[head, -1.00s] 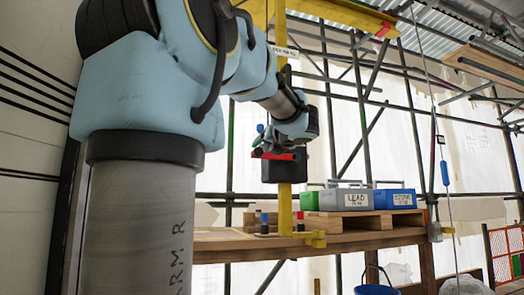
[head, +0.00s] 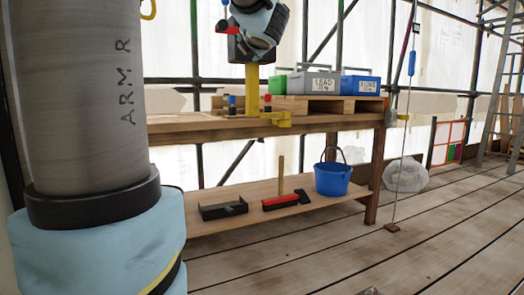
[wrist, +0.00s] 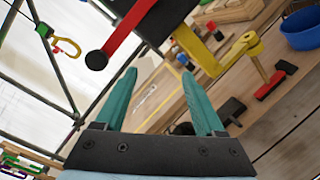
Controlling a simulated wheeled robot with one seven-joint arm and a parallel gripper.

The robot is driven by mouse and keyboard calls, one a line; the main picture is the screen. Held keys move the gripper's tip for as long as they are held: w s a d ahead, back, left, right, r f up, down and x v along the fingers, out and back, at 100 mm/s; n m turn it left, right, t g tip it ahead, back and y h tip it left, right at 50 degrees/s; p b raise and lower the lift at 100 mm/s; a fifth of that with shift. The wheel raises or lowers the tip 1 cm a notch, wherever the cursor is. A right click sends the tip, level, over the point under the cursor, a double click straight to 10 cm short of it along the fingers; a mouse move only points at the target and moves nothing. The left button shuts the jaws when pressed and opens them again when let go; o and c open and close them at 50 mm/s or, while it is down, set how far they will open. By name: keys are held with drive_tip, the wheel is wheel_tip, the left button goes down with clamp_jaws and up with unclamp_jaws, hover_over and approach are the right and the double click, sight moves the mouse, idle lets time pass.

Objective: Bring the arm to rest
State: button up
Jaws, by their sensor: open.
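My gripper (wrist: 160,95) shows in the wrist view with two teal fingers spread apart and nothing between them. A dark block with a red bar (wrist: 130,25) is close to the fingers at the top of the wrist view. A yellow post (head: 252,82) rises from the bench below my arm's end, with a yellow clamp (head: 285,118) at its foot.
Green, grey (head: 313,84) and blue (head: 360,87) boxes stand on a wooden pallet (head: 330,106) on the bench. The lower shelf holds a blue bucket (head: 332,180), a red-headed tool (head: 285,200) and a dark tray (head: 222,210). A cord hangs right of the bench.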

drive_tip(key=s+d+f+m+g+h, duration=0.1)
drive_tip(key=s+f+m+g+h, duration=0.15)
drive_tip(key=f+m, duration=0.55)
drive_tip(key=s+d+f+m+g+h, duration=0.1)
drive_tip(key=s+f+m+g, duration=0.3)
drive_tip(key=f, duration=0.8)
drive_tip(key=d+f+m+g+h, duration=0.1)
drive_tip(key=d+f+m+h, duration=0.1)
drive_tip(key=f+m, duration=0.65)
drive_tip(key=s+a+f+m+g+y+p, duration=0.1)
drive_tip(key=s+a+f+m+g, duration=0.3)
drive_tip(key=s+f, duration=0.55)
drive_tip(key=s+a+f+m+g+y, duration=0.1)
drive_tip(key=s+a+f+m+g, duration=0.3)
drive_tip(key=s+f, duration=0.5)
wheel_tip(320, 180, up, 39)
drive_tip(key=d+p, duration=0.1)
drive_tip(key=p, duration=3.7)
drive_tip(key=shift+d+r+m, duration=0.15)
drive_tip(key=shift+d+m, duration=0.1)
drive_tip(key=shift+m, duration=0.2)
